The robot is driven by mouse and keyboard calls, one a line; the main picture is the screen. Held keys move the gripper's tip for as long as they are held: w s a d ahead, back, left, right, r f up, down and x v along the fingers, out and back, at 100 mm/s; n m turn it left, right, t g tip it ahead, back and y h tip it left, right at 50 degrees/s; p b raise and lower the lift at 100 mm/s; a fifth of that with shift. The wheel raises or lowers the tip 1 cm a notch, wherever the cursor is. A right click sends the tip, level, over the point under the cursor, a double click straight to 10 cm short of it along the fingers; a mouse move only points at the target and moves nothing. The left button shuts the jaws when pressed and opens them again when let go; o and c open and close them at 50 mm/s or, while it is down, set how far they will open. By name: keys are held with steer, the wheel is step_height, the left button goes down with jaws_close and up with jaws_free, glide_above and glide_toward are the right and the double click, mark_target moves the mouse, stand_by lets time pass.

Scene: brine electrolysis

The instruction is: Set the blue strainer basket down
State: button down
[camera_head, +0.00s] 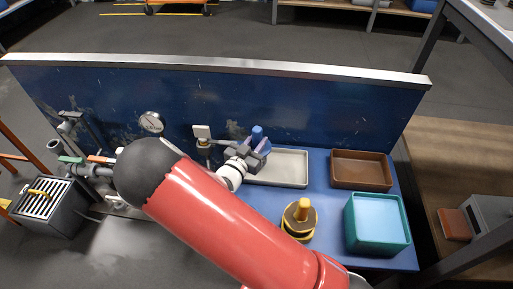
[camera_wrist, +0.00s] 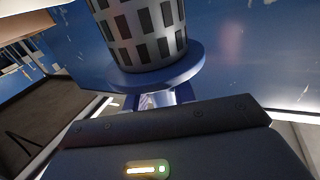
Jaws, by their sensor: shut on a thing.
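The blue strainer basket (camera_head: 257,133) shows as a small blue piece at my gripper (camera_head: 256,152) in the head view. In the wrist view the basket (camera_wrist: 145,35) is a grey cylinder with dark slots above a wide blue flange. My gripper (camera_wrist: 165,98) is shut on the narrower blue part below the flange. The basket's far end is cut off by the picture's top edge. In the head view the gripper is near the left end of a pale tray (camera_head: 290,183), in front of the blue back panel. I cannot tell its height above the tray.
A brown tray (camera_head: 361,155) stands right of the pale tray. A gauge (camera_head: 151,122) and pipework stand at the left. A blue panel (camera_head: 330,110) closes the back.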

steer(key=shift+f, duration=1.3)
steer(key=shift+f, duration=0.2)
steer(key=c, duration=1.1)
jaws_free()
steer(key=shift+c, duration=0.2)
